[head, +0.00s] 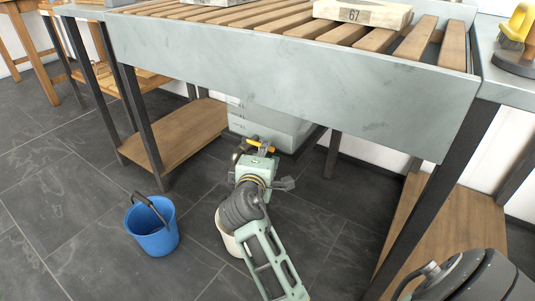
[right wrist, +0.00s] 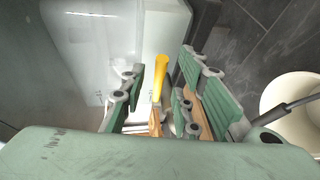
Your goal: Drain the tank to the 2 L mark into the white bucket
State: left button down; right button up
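The translucent tank (head: 262,125) stands under the slatted sink table, with faint marks on its side; I cannot read its liquid level. It fills the upper left of the right wrist view (right wrist: 85,50). A yellow valve handle (right wrist: 158,75) lies between the two fingers of my right gripper (right wrist: 163,92), which is open around it with gaps on both sides. In the head view the right gripper (head: 257,155) is at the tank's front. The white bucket (head: 226,232) stands on the floor, partly hidden by my right arm; its rim shows in the right wrist view (right wrist: 268,103). My left gripper is not in view.
A blue bucket (head: 152,235) with a dark handle stands on the floor to the left. The metal sink table (head: 290,65) overhangs the tank, with dark legs and wooden shelves (head: 180,137) at both sides.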

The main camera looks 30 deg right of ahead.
aim_at(258, 145)
jog(key=shift+b+x, duration=0.65)
jog(key=shift+x, duration=1.3)
grip_shut()
